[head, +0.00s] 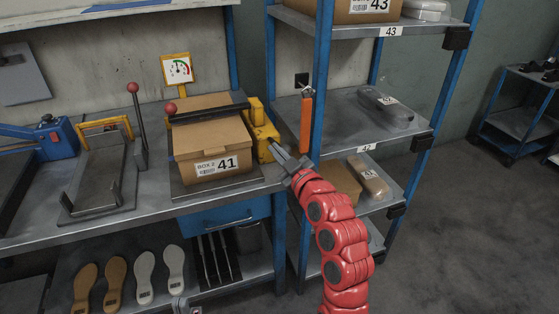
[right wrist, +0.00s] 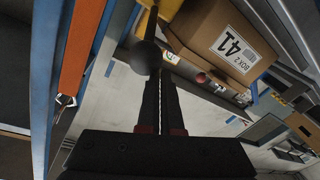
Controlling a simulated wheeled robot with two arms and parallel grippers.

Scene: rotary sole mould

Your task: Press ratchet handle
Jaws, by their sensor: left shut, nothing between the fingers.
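A dark ball-ended handle (right wrist: 146,54) shows in the right wrist view, in front of a yellow housing (head: 261,130) on the bench's right end. I take it for the ratchet handle. My right gripper (head: 276,149) reaches in from the lower right, close beside the housing. In the wrist view its two fingers lie side by side, closed, with their tips at the ball; whether they touch it I cannot tell. The brown box marked 41 (head: 213,152) sits on the plate left of the housing, under a dark bar with a red knob (head: 171,108). My left gripper is not in view.
A blue-framed shelf rack (head: 322,70) stands close right of my gripper, with an orange strip (head: 306,122) hanging from it. A dial gauge (head: 178,69) stands behind the box. A red-knobbed lever (head: 137,115) stands left. Open floor lies right.

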